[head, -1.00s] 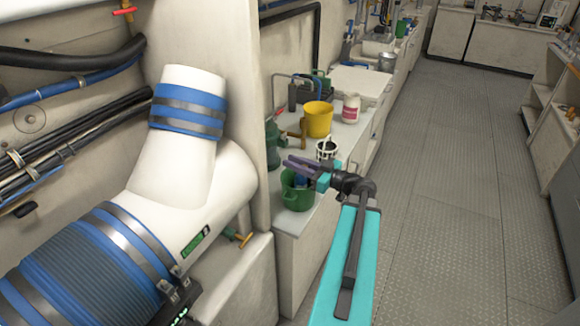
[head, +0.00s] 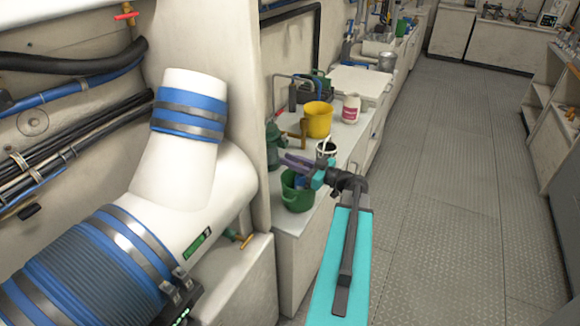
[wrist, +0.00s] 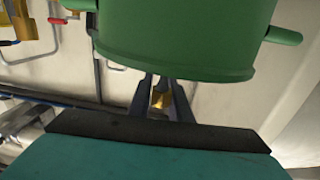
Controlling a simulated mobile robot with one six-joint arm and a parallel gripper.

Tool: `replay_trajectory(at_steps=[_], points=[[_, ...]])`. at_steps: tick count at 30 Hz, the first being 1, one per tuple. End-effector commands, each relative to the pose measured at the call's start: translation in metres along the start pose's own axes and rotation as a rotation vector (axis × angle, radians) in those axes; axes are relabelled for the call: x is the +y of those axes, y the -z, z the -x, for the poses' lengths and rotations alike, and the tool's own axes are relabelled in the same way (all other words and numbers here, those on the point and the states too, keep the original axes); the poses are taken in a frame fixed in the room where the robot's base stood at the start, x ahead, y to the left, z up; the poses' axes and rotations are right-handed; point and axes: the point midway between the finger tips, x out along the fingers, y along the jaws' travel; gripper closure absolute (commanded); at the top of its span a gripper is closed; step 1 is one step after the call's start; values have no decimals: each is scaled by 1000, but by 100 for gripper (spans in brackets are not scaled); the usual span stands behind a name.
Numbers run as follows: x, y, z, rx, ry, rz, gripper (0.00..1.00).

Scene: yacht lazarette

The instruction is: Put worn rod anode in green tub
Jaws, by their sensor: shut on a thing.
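The green tub (head: 297,197) stands near the front end of the white counter, and a blue item shows inside it. In the wrist view the tub (wrist: 185,40) fills the upper middle, with its two side handles. My gripper (head: 290,161) is over the tub's rim in the head view. In the wrist view its fingers (wrist: 160,90) are close together beside the tub's edge.
Behind the tub on the counter are a small white-rimmed black pot (head: 326,149), a yellow bucket (head: 318,118) and a white jar with a red label (head: 351,109). A big white pipe (head: 187,165) is at the left. The floor at the right is clear.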

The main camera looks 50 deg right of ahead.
Motion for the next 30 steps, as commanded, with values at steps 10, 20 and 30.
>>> replay_trajectory(at_steps=[10, 20, 30], points=[[0, -24, 0, 0, 0, -1, 100], [0, -25, 0, 0, 0, 0, 100], [0, -27, 0, 0, 0, 0, 75]])
